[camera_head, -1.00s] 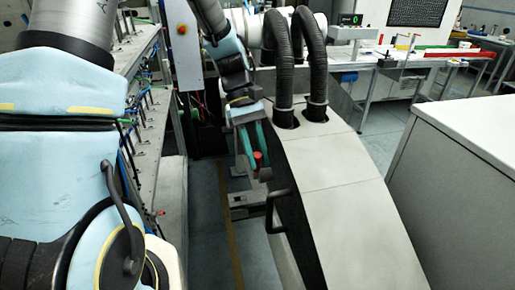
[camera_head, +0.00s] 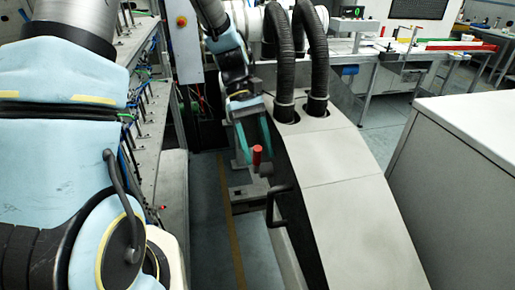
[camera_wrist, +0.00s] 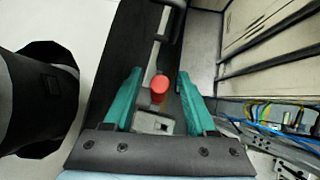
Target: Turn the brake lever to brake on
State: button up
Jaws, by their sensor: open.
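The brake lever appears to be the part with the round red knob (camera_head: 257,154), beside the dark side of the pale machine housing. In the wrist view the red knob (camera_wrist: 159,84) stands between the teal fingers, with gaps on both sides. A grey metal block (camera_wrist: 153,123) lies below it in that view. My gripper (camera_head: 257,148) is open around the knob and holds nothing. The gripper (camera_wrist: 160,74) also shows its two fingers spread in the wrist view. The lever's lower part and pivot are largely hidden, and its brake setting cannot be read.
The pale housing (camera_head: 345,195) with a black handle (camera_head: 279,205) stands right of my gripper. Two black hoses (camera_head: 318,60) rise from its top. A bench with cables (camera_head: 146,110) runs along the left. Floor (camera_head: 215,230) shows between them.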

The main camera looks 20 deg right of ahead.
jog(key=shift+w, duration=0.1)
jog(key=d+b+v, duration=0.1)
jog(key=b+v, duration=0.2)
jog(key=v, duration=0.7)
jog(key=shift+a+r, duration=0.35)
jog(key=shift+a, duration=0.2)
jog(key=shift+w, duration=0.1)
